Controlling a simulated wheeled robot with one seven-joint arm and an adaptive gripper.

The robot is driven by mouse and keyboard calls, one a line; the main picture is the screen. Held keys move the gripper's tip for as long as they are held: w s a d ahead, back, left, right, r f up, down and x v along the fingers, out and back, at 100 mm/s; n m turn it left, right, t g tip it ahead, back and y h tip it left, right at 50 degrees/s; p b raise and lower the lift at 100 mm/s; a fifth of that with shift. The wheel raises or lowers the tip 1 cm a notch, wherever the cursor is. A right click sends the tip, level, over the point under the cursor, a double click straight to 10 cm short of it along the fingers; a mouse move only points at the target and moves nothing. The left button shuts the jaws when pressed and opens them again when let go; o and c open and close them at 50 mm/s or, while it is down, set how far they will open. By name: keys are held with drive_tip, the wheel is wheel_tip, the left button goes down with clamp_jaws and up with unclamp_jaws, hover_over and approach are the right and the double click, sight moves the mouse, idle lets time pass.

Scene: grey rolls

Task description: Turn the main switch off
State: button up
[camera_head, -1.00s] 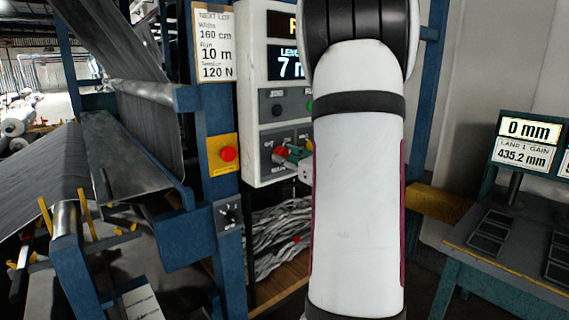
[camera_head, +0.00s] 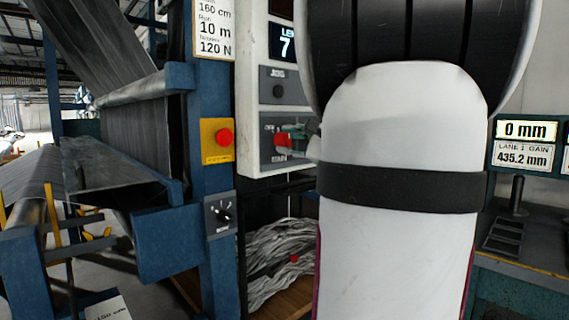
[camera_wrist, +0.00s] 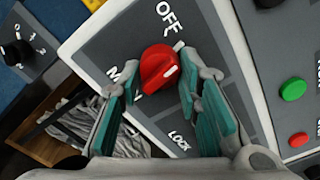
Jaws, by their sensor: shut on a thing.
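The main switch is a red rotary knob (camera_wrist: 158,68) with a white mark on its face, on a dark plate lettered OFF and LOCK. A third label is partly hidden by a finger. The mark points to the right of the knob in the wrist view. In the head view the red knob (camera_head: 283,140) shows low on the light grey control panel (camera_head: 254,120). My gripper (camera_wrist: 157,74) has its teal-padded fingers on either side of the knob and is shut on it. It also shows in the head view (camera_head: 299,143), partly hidden behind my arm.
A red button (camera_head: 224,138) on a yellow plate and a black dial (camera_head: 222,213) sit on the blue post to the left. In the wrist view, green (camera_wrist: 293,90) and red (camera_wrist: 299,139) buttons lie to the right. A bench with displays (camera_head: 527,145) stands at the right.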

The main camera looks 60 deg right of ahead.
drive_tip(key=n+b, duration=0.2)
drive_tip(key=b, duration=0.1)
drive_tip(key=n+b, duration=0.2)
drive_tip(key=b, duration=0.2)
drive_tip(key=shift+f+n+b, duration=0.2)
drive_tip(key=shift+n+b, duration=0.1)
drive_tip(key=shift+n, duration=0.1)
drive_tip(key=n+b, duration=0.2)
drive_tip(key=shift+r+b, duration=0.15)
drive_tip(key=shift+b, duration=0.2)
drive_tip(key=o, duration=1.2)
drive_tip(key=shift+w, duration=0.1)
drive_tip(key=shift+c, duration=0.2)
drive_tip(key=shift+r, duration=0.1)
drive_tip(key=v, duration=1.2)
